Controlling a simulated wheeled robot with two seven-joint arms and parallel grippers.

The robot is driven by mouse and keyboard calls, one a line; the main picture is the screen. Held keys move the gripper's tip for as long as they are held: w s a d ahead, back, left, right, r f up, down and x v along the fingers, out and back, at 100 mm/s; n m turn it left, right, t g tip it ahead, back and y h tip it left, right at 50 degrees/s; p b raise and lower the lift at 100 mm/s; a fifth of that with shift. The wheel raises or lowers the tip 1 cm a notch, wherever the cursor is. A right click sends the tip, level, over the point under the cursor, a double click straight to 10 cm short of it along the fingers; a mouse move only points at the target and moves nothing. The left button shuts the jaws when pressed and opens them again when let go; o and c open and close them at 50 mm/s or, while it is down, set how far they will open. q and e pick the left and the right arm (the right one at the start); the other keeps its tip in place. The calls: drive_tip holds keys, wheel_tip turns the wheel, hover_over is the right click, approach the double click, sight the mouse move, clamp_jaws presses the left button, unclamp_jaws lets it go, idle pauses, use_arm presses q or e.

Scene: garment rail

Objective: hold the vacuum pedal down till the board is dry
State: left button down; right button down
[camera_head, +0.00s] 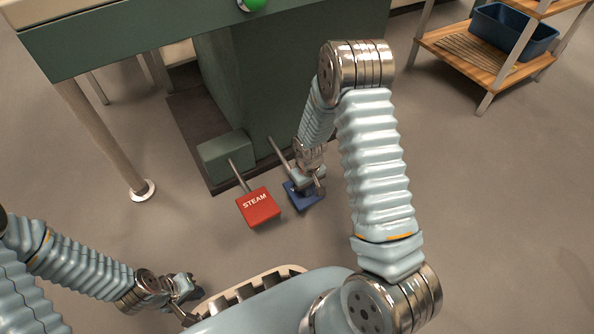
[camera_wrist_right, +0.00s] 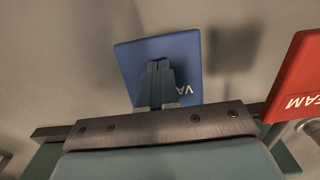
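The blue vacuum pedal (camera_head: 304,197) sits low at the foot of the green machine column, right of the red STEAM pedal (camera_head: 258,207). My right gripper (camera_head: 316,184) is over the blue pedal. In the right wrist view its fingers (camera_wrist_right: 157,72) are together with nothing between them, in front of the blue pedal (camera_wrist_right: 186,50), whose letters "VA" show. I cannot tell how firmly they touch it or how far it is pressed. The board's green front edge (camera_head: 105,35) crosses the top left; its surface is mostly out of view. My left gripper (camera_head: 188,298) is low at left, away from the pedals; its fingers are unclear.
The red pedal (camera_wrist_right: 298,80) is close beside my right gripper in the wrist view. A green round thing (camera_head: 252,4) is on the machine at the top. A wooden shelf (camera_head: 465,55) with a blue bin (camera_head: 510,32) stands at the top right. The floor at right is clear.

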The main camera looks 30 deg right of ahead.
wheel_tip(320, 180, up, 9)
drive_tip(key=p, duration=0.6)
drive_tip(key=shift+r+p, duration=0.2)
drive_tip(key=shift+p, duration=0.2)
drive_tip(key=shift+s+a, duration=0.1)
drive_tip(key=s+a+r+m+y+p, duration=0.1)
drive_tip(key=s+a+r+y+p, duration=0.1)
drive_tip(key=s+a+p, duration=0.3)
drive_tip(key=s+a+r+m+y+p, duration=0.1)
drive_tip(key=s+a+r+y+p, duration=0.1)
drive_tip(key=s+a+p, duration=0.4)
drive_tip(key=s+a+r, duration=0.1)
drive_tip(key=s+a, duration=0.2)
drive_tip(key=a, duration=0.2)
drive_tip(key=shift+s+a+m+t, duration=0.2)
drive_tip(key=shift+s+m+t, duration=0.1)
drive_tip(key=shift+m+t, duration=0.1)
